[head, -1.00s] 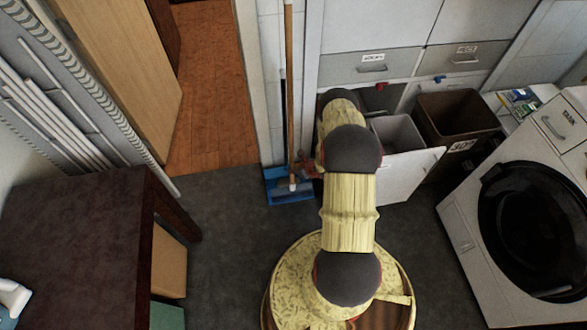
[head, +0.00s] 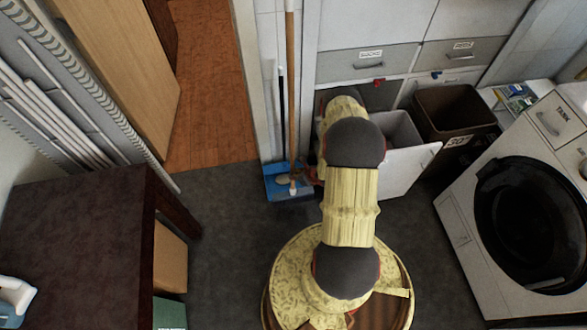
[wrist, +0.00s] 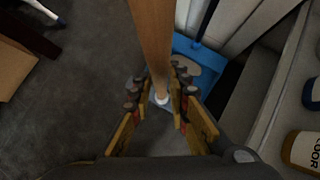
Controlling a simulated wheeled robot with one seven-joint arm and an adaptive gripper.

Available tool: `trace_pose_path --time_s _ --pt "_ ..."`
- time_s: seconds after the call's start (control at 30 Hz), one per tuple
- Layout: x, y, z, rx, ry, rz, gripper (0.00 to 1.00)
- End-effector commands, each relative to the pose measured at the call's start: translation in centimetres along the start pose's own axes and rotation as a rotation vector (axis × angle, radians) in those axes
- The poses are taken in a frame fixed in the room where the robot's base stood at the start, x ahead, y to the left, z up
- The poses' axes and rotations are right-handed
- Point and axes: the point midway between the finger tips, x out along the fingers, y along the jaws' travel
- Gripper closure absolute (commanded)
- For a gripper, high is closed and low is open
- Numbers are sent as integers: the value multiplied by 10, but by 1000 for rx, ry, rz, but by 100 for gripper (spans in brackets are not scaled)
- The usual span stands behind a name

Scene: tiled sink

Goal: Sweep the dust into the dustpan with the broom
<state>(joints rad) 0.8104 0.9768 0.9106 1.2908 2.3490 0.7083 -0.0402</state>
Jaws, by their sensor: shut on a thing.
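The broom has a long wooden handle (head: 290,95) that stands nearly upright in the head view. Its wooden handle also shows in the wrist view (wrist: 152,40), with a white fitting at its lower end. My gripper (wrist: 160,87) is shut around the handle, with a finger on each side. The blue dustpan (head: 275,194) lies on the floor by the wall, under the broom's lower end; it also shows behind the handle in the wrist view (wrist: 216,62). A tan patch (head: 283,180), perhaps the dust, shows on the dustpan. The bristles cannot be made out.
An open white drawer (head: 405,180) with bins stands right of my arm. A brown bin (head: 455,115) and a washing machine (head: 520,215) are farther right. A dark table (head: 75,240) stands at left. The grey floor (head: 225,225) between is clear.

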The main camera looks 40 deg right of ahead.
Motion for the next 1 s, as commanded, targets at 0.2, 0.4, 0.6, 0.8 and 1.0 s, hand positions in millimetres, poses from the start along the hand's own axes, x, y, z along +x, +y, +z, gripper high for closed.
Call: trace_pose_path --time_s 0.2,0.4,0.6,0.8,1.0 --pt "-17 14 -18 2 -1 -1 100" --pt "-30 28 -35 1 0 0 100" --pt "-44 42 -52 2 0 -1 100" --pt "-54 53 -65 1 -1 -1 100" --pt "-56 55 -68 -1 -1 -1 100"
